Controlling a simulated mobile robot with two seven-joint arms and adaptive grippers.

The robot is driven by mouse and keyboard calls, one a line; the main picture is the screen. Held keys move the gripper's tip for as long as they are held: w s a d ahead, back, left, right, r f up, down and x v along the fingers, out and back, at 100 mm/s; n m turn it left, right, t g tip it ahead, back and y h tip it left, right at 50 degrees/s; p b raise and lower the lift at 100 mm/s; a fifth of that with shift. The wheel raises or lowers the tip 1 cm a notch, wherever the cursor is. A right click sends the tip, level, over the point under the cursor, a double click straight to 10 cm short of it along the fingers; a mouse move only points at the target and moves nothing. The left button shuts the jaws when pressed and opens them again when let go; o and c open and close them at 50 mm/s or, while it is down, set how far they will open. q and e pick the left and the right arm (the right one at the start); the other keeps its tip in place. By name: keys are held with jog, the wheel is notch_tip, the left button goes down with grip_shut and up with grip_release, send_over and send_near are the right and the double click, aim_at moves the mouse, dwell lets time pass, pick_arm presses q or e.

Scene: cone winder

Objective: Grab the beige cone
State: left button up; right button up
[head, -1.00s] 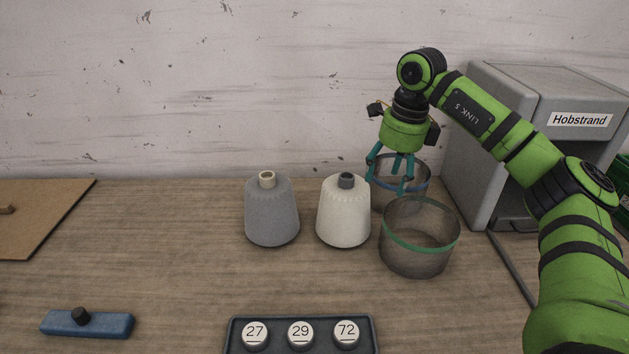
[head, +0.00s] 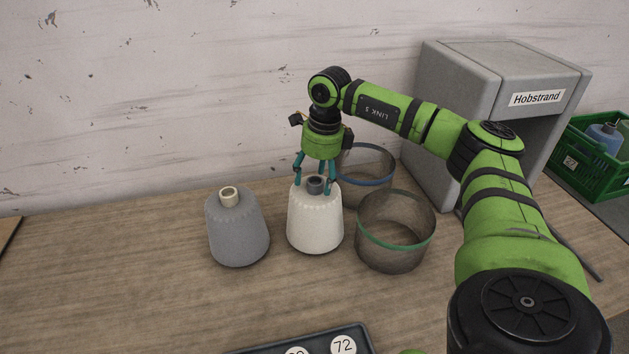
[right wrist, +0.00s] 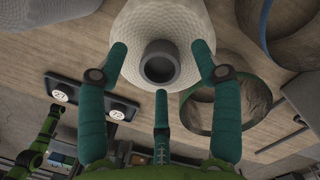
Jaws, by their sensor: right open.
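The beige cone (head: 315,222) stands upright on the wooden table, with a dark grey tube end at its top. My right gripper (head: 314,187) points down over it, fingers open and spread around the tube end. In the right wrist view the open fingers (right wrist: 160,66) surround the grey tube opening, with the cone's pale textured side (right wrist: 160,22) beyond. No grip on the cone shows. How closely the fingers touch the cone cannot be told. My left gripper is not clearly seen.
A grey cone (head: 238,232) stands just left of the beige one. A green-banded mesh bin (head: 396,244) stands close at right, with a blue-banded bin (head: 372,182) behind. A grey Hobstrand machine (head: 456,100) is farther right. A dark tray with numbered discs (head: 300,346) lies in front.

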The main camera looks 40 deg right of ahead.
jog(key=shift+s, duration=0.1)
jog(key=shift+c, duration=0.8)
grip_shut()
pick_arm(q)
jog(key=shift+w, duration=0.8)
pick_arm(e)
jog(key=shift+r, duration=0.1)
pick_arm(q)
jog(key=shift+s, duration=0.1)
